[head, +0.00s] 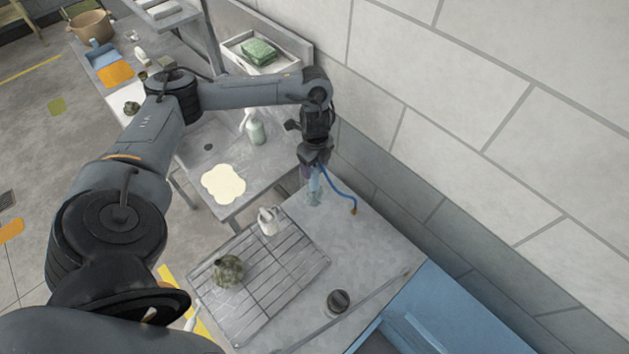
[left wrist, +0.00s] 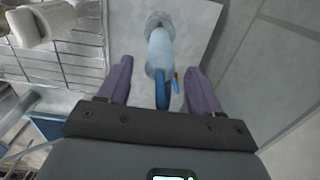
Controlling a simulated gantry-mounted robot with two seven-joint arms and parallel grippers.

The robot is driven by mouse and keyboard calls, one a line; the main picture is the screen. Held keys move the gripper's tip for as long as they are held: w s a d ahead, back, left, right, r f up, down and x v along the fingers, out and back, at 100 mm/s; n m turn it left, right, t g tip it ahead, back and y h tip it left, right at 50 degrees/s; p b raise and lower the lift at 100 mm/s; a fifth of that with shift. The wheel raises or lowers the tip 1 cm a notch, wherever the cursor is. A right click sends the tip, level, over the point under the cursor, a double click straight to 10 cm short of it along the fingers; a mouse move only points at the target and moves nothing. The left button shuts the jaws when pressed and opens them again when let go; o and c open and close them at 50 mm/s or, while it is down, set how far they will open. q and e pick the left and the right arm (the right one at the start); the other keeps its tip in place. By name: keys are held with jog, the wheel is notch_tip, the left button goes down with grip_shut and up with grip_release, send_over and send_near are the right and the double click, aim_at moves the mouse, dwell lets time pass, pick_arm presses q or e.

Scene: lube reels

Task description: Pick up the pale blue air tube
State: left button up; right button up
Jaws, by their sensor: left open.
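The pale blue air tube (head: 315,188) stands upright on the grey counter at the wall side, with a darker blue hose (head: 340,191) curving right to an orange tip. In the left wrist view the tube (left wrist: 159,50) runs up the middle to a round grey-blue foot. My left gripper (head: 312,172) points down over the tube's top. Its purple fingers are open, one on each side of the tube in the left wrist view, with gaps visible; I see no grip on it. The tube's upper end is partly hidden by the gripper in the head view. My right gripper is not in view.
A wire rack (head: 262,290) with a green round object (head: 228,270) and a white jug (head: 268,220) lies left of the tube. A dark round can (head: 339,301) stands nearer.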

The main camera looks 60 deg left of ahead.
aim_at(314, 174)
pick_arm(q)
notch_tip(314, 174, down, 4)
jog(key=shift+s+a+f+b, duration=0.15)
jog(key=shift+f+b, duration=0.05)
jog(key=shift+b, duration=0.75)
jog(key=shift+f, duration=0.4)
grip_shut()
